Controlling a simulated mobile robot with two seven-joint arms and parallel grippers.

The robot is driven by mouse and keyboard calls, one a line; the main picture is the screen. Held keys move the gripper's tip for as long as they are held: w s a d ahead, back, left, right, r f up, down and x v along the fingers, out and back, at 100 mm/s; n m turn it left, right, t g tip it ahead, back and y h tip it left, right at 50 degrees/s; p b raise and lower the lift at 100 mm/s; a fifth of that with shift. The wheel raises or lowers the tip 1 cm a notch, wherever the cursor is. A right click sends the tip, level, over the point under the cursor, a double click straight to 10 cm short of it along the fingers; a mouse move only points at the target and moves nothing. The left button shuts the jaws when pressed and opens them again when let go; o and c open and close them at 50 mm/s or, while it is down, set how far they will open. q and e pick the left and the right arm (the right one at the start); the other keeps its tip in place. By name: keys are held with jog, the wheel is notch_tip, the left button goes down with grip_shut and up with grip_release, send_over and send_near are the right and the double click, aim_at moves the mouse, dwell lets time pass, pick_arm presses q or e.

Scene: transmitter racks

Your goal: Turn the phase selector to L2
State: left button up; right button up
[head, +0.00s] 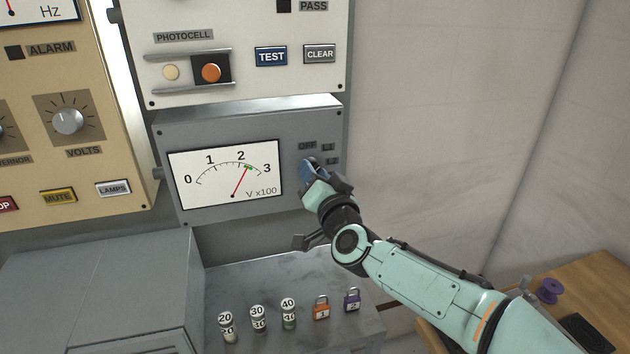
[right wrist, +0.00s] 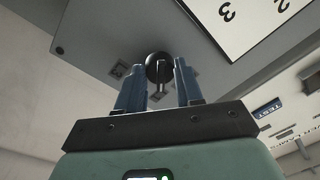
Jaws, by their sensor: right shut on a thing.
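The phase selector is a round black knob (right wrist: 158,66) on the grey meter panel (head: 230,120). In the head view my right gripper hides it. My right gripper (head: 312,170) is at the panel's right side, and in the right wrist view its blue fingers (right wrist: 159,84) are shut on the knob from both sides. Position labels show beside the gripper: OFF (head: 307,146) and small plates to its right, too small to read surely. My left gripper is not in view.
The panel's voltmeter (head: 226,175) has its needle a little above 2, by a green mark. A photocell panel (head: 235,50) is above, a beige panel (head: 75,110) left. Below, a grey ledge (head: 260,275) holds fuses and two padlocks. The wall right is bare.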

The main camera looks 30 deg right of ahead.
jog(key=m+b, duration=0.2)
jog(key=m, duration=0.5)
jog(key=shift+a+h, duration=0.1)
jog(key=shift+h, duration=0.2)
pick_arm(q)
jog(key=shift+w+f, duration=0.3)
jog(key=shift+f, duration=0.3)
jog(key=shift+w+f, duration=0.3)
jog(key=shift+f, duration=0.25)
pick_arm(e)
jog(key=shift+m, duration=0.5)
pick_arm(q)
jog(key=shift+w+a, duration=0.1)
pick_arm(e)
jog(key=shift+m, duration=0.3)
jog(key=o, duration=1)
